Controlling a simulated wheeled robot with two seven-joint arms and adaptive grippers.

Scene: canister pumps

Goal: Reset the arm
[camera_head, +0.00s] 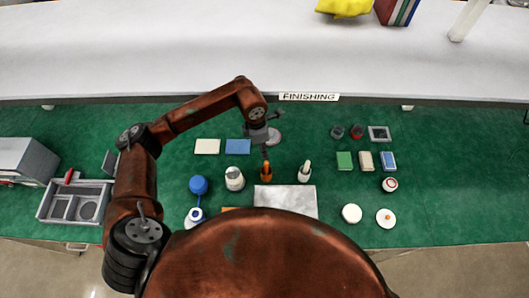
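My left arm comes in from the left and bends over the green mat (440,210). My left gripper (265,152) points down just above or behind an orange pump bottle (266,173). Its fingers are too small to tell whether they are open or shut, or whether they touch the bottle. A white pump bottle (304,174) stands to its right. A white and grey canister (234,179) and a blue canister (198,185) stand to its left. A grey plate (285,197) lies in front. My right gripper is not in view.
A grey compartment tray (48,207) lies at the left. Small blocks, including a green one (344,160), and round lids, including a white one (351,213), lie at the right. A white shelf with a FINISHING sign (309,97) runs behind. The mat's far right is clear.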

